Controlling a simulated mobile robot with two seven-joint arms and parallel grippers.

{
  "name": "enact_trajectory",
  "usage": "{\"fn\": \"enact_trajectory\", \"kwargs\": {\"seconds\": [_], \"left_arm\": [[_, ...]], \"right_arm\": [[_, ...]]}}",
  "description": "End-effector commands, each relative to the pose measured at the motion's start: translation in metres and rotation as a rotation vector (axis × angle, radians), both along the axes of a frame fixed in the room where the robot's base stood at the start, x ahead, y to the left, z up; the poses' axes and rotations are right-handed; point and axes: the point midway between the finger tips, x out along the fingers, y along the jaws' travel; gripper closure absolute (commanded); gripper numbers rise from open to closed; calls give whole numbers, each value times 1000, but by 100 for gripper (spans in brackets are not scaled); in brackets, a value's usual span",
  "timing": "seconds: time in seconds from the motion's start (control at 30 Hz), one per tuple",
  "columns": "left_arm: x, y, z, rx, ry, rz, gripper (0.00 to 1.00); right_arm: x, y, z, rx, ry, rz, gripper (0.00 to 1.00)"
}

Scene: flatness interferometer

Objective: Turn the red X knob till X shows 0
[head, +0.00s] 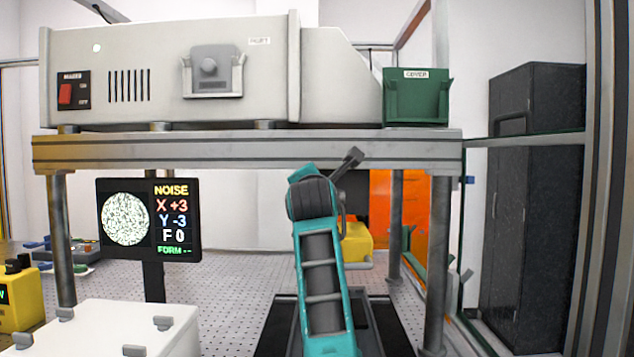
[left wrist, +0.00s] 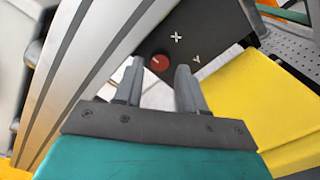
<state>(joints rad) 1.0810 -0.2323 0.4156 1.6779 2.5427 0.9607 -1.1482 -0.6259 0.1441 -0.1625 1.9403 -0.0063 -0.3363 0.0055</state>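The screen (head: 150,220) in the head view reads NOISE, X +3, Y -3, F 0 and FORM with dashes. In the left wrist view the red X knob (left wrist: 160,62), with a pale mark line, sits on a dark plate (left wrist: 215,40) printed X and Y. My left gripper (left wrist: 158,72) is open, one finger on each side of the knob in the picture, the left finger closer to it. I cannot tell whether either finger touches it. A teal arm of mine stands mid-picture in the head view, but no fingers show there. My right gripper is not in view.
A yellow block (left wrist: 270,100) lies right of my left gripper. A grey metal beam (left wrist: 85,70) runs close on its left. In the head view, a bench (head: 240,153) on posts carries a pale housing (head: 170,70) and a green COVER bin (head: 415,103).

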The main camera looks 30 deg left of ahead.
Motion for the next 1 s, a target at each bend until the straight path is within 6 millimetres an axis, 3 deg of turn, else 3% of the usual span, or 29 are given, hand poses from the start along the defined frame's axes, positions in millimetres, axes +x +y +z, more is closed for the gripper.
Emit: {"fn": "enact_trajectory", "kwargs": {"seconds": [0.23, 0.6, 1.0], "left_arm": [[20, 12, 1, 0, 1, -1, 60], [23, 14, 0, 0, 0, 0, 61], [23, 14, -1, 0, 1, -1, 99]], "right_arm": [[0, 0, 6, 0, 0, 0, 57], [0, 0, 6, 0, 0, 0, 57], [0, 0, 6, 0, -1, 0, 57]]}}
